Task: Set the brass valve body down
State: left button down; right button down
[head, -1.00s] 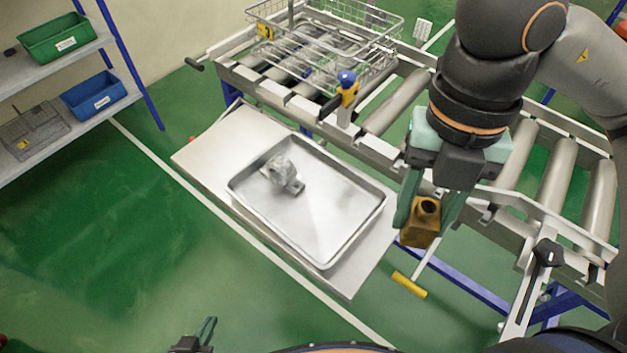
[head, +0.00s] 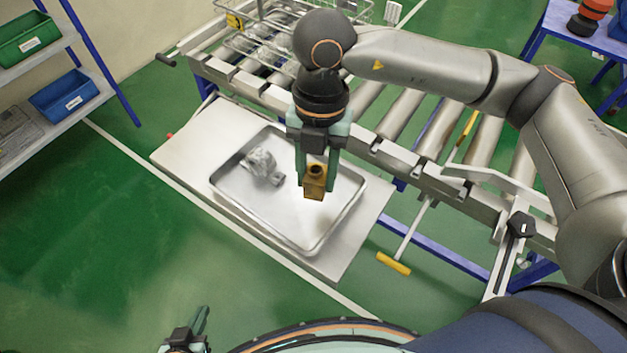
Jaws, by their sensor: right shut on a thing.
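The brass valve body (head: 314,184) is a small blocky brass piece with a round dark opening on top. My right gripper (head: 316,182) is shut on it, with a green finger on either side. It hangs over the right part of the metal tray (head: 288,236); I cannot tell how high above the tray floor it is. A grey metal casting (head: 262,166) lies in the tray's left part, apart from the brass piece. My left gripper (head: 190,338) is at the bottom edge, far from the tray. Only part of it shows, so its opening is unclear.
The tray sits on a pale tabletop (head: 178,150). A roller conveyor (head: 400,118) with a wire basket (head: 262,40) runs behind it. A yellow-handled lever (head: 393,264) sticks out at the right. A shelf with a green bin (head: 28,38) and a blue bin (head: 66,98) stands left.

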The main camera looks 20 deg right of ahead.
aim_at(313, 186)
jog(key=shift+w+a+f+p, duration=0.1)
jog(key=shift+w+f+p, duration=0.1)
jog(key=shift+f, duration=0.75)
jog(key=shift+w+a+f+p, duration=0.1)
jog(key=shift+f+p, duration=0.1)
jog(key=shift+f, duration=0.7)
jog(key=shift+f, duration=0.2)
jog(key=shift+c, duration=2.2)
grip_release()
jog(key=shift+r, duration=0.1)
jog(key=r, duration=0.8)
jog(key=w+d+r+b, duration=0.1)
jog(key=r, duration=0.3)
jog(key=shift+w, duration=0.1)
